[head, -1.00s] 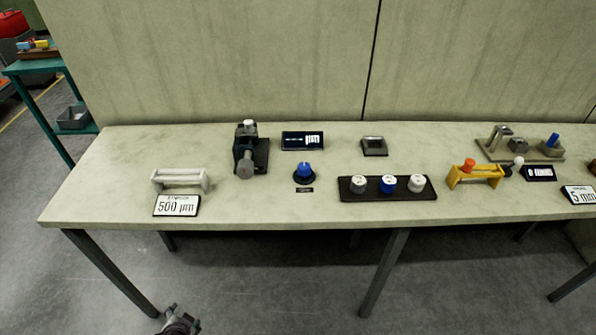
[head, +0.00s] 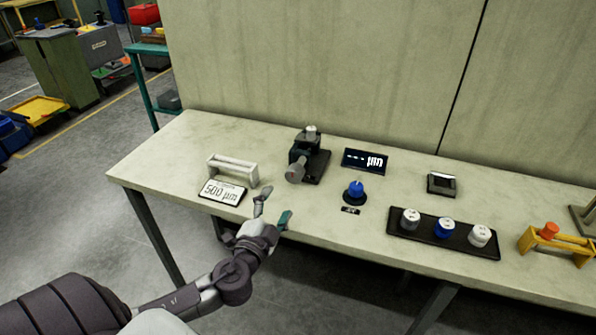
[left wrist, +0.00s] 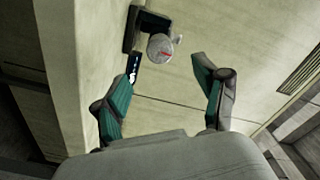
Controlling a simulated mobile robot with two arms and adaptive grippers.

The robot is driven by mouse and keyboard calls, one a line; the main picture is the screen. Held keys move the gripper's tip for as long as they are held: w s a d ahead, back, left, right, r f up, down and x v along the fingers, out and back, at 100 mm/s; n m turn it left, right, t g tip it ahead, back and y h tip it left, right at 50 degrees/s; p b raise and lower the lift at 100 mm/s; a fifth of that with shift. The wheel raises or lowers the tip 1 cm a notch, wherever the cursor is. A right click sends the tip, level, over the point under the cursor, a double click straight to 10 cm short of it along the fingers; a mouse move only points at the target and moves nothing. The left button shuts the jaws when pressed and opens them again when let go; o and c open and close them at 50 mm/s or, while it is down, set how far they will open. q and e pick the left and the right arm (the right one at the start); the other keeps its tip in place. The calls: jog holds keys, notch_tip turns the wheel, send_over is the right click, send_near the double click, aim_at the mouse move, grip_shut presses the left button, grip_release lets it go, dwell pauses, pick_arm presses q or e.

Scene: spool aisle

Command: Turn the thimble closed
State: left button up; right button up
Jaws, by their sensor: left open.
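The grey thimble (head: 295,173) sticks out toward the front from a dark micrometer stage (head: 310,156) on the bench. In the left wrist view the thimble (left wrist: 160,47) shows end-on as a pale disc with a red mark, against the dark stage body (left wrist: 148,20). My left gripper (head: 273,207) is open and empty at the bench's front edge, in front of the thimble and apart from it. In the left wrist view its spread fingers (left wrist: 163,82) frame the space below the thimble. My right gripper is not in view.
A "500 µm" sign (head: 222,192) and a pale handle-like block (head: 233,169) stand left of the stage. A dark µm display (head: 365,160) and blue knob (head: 354,190) stand right of it. A black tray (head: 452,238) holds three knobs. A wall closes the back.

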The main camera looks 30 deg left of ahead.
aim_at(297, 171)
pick_arm(q)
jog(key=shift+w+r, duration=0.15)
jog(key=shift+w, duration=0.3)
jog(key=p+x, duration=0.2)
jog(key=x, duration=1.1)
jog(key=shift+d, duration=0.15)
jog(key=c, duration=1.2)
jog(key=shift+o, duration=0.2)
